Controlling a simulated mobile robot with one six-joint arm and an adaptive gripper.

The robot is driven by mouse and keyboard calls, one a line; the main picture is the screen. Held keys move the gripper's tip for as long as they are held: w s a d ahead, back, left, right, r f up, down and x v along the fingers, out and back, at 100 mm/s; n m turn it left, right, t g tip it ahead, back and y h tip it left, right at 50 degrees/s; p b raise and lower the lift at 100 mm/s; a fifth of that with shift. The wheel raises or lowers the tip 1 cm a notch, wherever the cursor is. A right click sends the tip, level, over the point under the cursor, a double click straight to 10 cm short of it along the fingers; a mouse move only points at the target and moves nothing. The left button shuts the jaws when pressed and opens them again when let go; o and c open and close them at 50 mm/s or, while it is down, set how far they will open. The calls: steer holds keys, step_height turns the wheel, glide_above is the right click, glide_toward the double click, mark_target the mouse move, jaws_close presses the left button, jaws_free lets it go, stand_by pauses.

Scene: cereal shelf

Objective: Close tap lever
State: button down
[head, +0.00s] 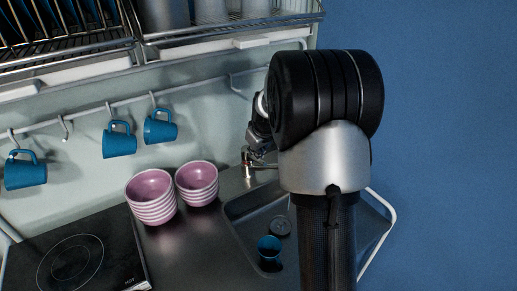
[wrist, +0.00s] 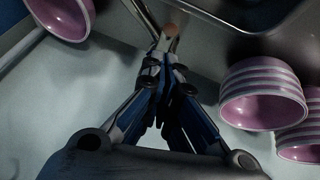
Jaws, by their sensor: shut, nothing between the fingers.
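The metal tap (head: 248,170) stands at the back edge of the sink (head: 236,212), partly hidden by my arm in the head view. My gripper (head: 256,147) is low at the tap, with its fingers mostly hidden there. In the wrist view my gripper (wrist: 160,72) is shut and empty, its fingertips close together. Right ahead of the tips is a slim metal part of the tap (wrist: 166,43) with a reddish round end. I cannot tell whether the fingers touch it, nor how the lever is turned.
Two stacks of pink-and-white striped bowls (head: 151,198) (head: 197,184) stand left of the tap. A blue cup (head: 269,247) is in the sink. Blue mugs (head: 119,140) hang from a rail, below a dish rack (head: 70,45). A dark hob (head: 75,265) is at front left.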

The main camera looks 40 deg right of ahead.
steer(key=shift+f, duration=0.2)
steer(key=shift+s+d+f+b, duration=0.1)
steer(key=shift+s+f+b, duration=0.25)
steer(key=shift+f+b, duration=0.45)
steer(key=shift+r, duration=0.2)
steer(key=shift+r+p, duration=0.1)
steer(key=shift+p, duration=0.2)
